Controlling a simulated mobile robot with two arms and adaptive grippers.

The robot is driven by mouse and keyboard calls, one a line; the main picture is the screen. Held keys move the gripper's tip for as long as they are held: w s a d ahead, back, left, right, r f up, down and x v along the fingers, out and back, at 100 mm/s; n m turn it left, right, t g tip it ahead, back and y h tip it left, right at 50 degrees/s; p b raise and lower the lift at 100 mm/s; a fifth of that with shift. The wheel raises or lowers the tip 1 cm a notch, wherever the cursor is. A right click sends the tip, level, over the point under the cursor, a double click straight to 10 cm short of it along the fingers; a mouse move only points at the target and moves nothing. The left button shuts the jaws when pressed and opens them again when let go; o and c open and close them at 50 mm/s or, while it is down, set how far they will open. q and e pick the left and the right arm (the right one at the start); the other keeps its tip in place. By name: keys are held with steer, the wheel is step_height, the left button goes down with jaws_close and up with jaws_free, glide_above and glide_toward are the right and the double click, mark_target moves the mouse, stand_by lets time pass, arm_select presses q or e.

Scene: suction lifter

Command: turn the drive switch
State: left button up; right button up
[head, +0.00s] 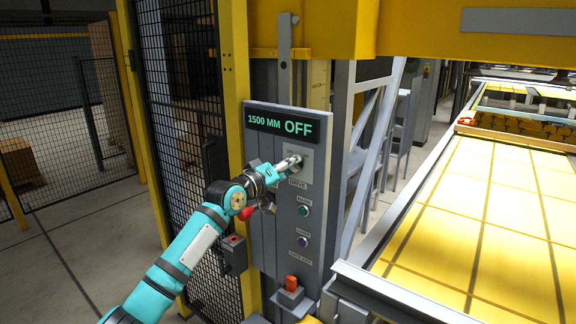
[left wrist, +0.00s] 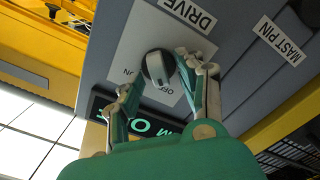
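The drive switch (left wrist: 158,68) is a dark round knob with a grey grip bar, on a white plate on the grey control panel (head: 262,225). The DRIVE label (left wrist: 188,14) is beside it. My left gripper (head: 294,162) reaches the switch in the head view and hides most of it. In the left wrist view the left gripper (left wrist: 160,76) has its fingers apart, one on each side of the knob. The right-hand finger is very close to the knob; I cannot tell whether it touches. The display (head: 283,124) reads 1500 MM OFF. My right gripper is not in view.
A red knob (head: 246,213) is close to my left wrist. Mesh fencing (head: 185,110) stands left; a yellow-sheeted bed (head: 480,215) lies right.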

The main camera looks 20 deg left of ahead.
arm_select(q)
jaws_close()
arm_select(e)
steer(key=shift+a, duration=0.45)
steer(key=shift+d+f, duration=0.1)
arm_select(q)
steer(key=m, duration=1.7)
steer(key=shift+s+d+m+b, duration=0.15)
steer(key=shift+d+m+b, duration=0.15)
steer(key=shift+d+m, duration=0.1)
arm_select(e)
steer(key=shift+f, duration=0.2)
arm_select(q)
steer(key=shift+f, duration=0.1)
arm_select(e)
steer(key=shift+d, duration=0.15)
